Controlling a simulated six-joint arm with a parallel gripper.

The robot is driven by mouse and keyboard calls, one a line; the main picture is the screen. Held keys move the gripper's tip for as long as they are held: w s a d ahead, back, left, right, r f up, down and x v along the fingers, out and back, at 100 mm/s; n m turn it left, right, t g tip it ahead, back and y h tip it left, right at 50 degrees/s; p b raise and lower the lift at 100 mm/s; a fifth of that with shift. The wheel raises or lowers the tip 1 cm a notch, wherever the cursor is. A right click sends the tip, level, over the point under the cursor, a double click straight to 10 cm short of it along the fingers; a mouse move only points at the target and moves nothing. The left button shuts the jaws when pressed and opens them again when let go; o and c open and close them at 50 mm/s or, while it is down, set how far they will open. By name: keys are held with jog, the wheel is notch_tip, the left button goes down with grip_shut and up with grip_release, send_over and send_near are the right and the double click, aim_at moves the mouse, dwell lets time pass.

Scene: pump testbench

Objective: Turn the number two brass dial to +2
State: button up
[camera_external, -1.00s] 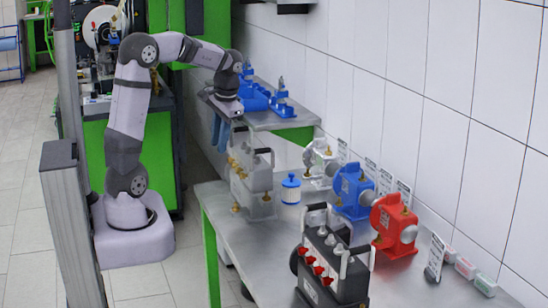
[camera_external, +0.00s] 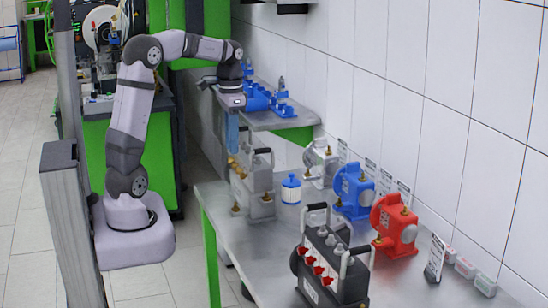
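A grey valve unit (camera_external: 262,188) with a black handle stands at the left end of the steel table. Brass dials (camera_external: 239,170) sit along its left side; they are small, and I cannot read their numbers or settings. My gripper (camera_external: 233,148) points down with its blue fingers just above the upper brass dials. The fingers overlap in this view, so the gap between them is hidden. I cannot tell whether they touch a dial.
A black unit with red knobs (camera_external: 318,270) stands at the front of the table. A blue-capped container (camera_external: 291,189), a grey pump (camera_external: 319,160), a blue pump (camera_external: 353,190) and a red pump (camera_external: 394,226) stand right of the valve unit. Blue fixtures (camera_external: 282,103) sit on the rear shelf.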

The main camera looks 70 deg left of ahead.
aim_at(235, 165)
jog(key=shift+f, duration=2.5)
jog(key=shift+d, duration=0.1)
grip_shut()
